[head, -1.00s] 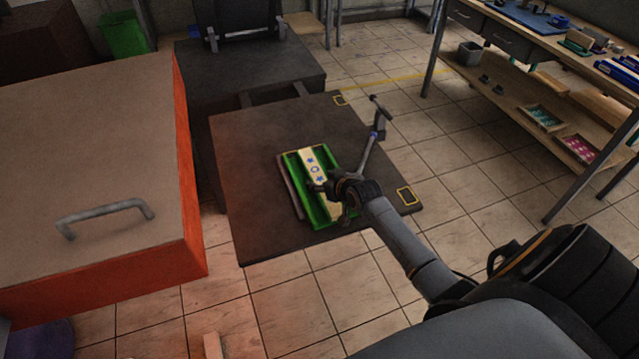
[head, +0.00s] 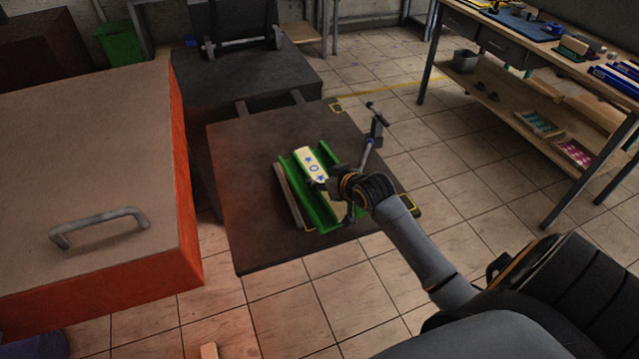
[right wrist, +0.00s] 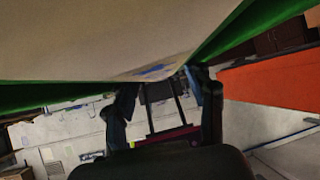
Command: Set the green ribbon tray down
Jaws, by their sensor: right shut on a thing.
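The green ribbon tray (head: 325,212) is over the dark table (head: 245,185). A cream ribbon with blue star prints (head: 312,162) lies along it. My right gripper (head: 338,185) is at the tray's right side and is shut on it. The tray looks tilted; I cannot tell whether any part touches the table. In the right wrist view the cream ribbon (right wrist: 110,35) fills the top, with the green tray wall (right wrist: 232,35) beside it. The gripper's hold on the tray is partly hidden. My left gripper is not in view.
A brown strip (head: 289,195) lies along the tray's left side. A jointed metal handle (head: 373,135) stands at the table's right edge. An orange cabinet (head: 180,180) is to the left, and a workbench (head: 500,95) is at the right. The table's left part is clear.

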